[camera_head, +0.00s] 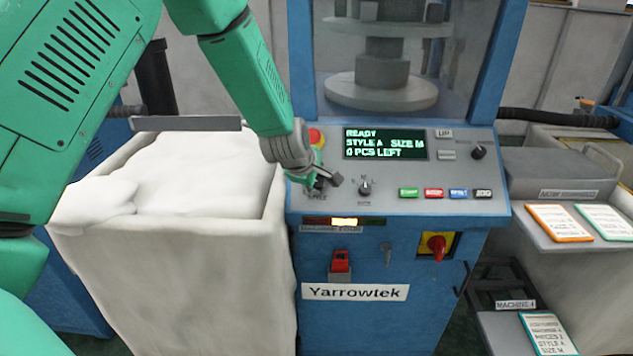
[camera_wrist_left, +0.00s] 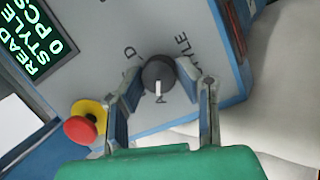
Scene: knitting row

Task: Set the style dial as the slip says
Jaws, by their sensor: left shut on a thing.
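The style dial (camera_wrist_left: 158,72) is a dark round knob with a white pointer mark, beside the printed word STYLE in the left wrist view. The mark points toward the bottom of that picture; the letter by it is hard to read. My left gripper (camera_head: 322,183) is shut on the dial, one finger on each side; in the head view it mostly hides it. The display (camera_head: 385,144) reads READY, STYLE A, SIZE M, 0 PCS LEFT. A slip (camera_head: 548,335) at the lower right reads STYLE A, SIZE M in its lower lines. My right gripper is not in view.
Another knob (camera_head: 365,188) sits just right of my left gripper. A red and yellow stop button (camera_wrist_left: 82,128) is close to one finger. Several coloured buttons (camera_head: 433,194) line the panel. A white bin (camera_head: 200,235) stands left. Two cards (camera_head: 558,223) lie on a right-hand shelf.

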